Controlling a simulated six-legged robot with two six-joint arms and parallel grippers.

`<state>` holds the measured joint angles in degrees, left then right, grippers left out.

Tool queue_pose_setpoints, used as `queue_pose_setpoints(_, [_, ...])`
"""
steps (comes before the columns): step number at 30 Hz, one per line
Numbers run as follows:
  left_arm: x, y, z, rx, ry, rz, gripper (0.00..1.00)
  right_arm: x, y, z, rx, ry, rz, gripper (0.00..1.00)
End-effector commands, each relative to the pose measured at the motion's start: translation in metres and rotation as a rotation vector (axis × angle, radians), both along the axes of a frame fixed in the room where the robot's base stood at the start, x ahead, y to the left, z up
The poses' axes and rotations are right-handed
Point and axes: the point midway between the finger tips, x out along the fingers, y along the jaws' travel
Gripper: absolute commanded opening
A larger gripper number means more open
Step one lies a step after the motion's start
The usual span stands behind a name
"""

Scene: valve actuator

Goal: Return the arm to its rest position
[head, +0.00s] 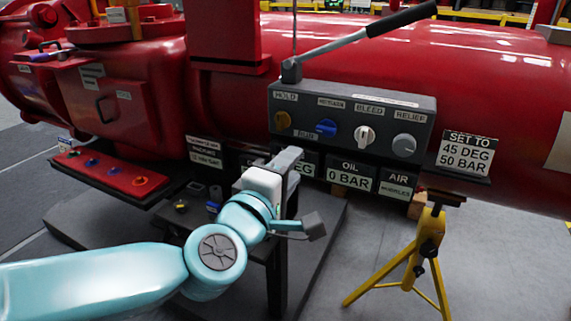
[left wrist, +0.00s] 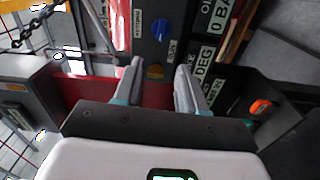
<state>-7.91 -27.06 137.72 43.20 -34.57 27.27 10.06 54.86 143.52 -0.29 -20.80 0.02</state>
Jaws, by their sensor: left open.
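My left gripper (head: 300,192) is in front of the grey control panel (head: 430,125), below its left half. In the left wrist view its two fingers (left wrist: 160,72) stand apart with nothing held. My teal left arm reaches in from the lower left. My right gripper is not in view.
A pump lever (head: 360,36) rises above the panel. Below are an oil display reading 0 BAR (head: 349,177), an air display (head: 397,184) and a partly hidden DEG display. A sign (head: 467,153) reads 45 DEG, 50 BAR. A yellow stand (head: 425,250) stands right. Red cylinders fill the back.

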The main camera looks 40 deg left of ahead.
Motion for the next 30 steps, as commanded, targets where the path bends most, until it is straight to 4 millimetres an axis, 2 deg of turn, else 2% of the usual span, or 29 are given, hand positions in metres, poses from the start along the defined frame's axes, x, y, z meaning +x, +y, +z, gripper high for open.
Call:
queue_pose_setpoints(6, [-0.013,-0.004,0.000,0.000,0.000,0.000,0.40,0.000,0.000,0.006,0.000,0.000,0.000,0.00])
queue_pose_setpoints(23, [-0.011,-0.001,-0.005,0.002,0.016,0.010,0.40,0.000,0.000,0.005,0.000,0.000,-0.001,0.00])
queue_pose_setpoints(26, [0.008,-0.004,-0.037,0.014,0.107,0.007,0.40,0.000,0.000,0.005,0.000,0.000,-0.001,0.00])
queue_pose_setpoints(29, [0.035,-0.012,-0.101,0.036,0.279,-0.011,0.40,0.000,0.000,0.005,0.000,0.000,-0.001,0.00])
queue_pose_setpoints(30, [0.045,-0.017,-0.132,0.055,0.358,-0.028,0.40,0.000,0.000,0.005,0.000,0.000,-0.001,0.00])
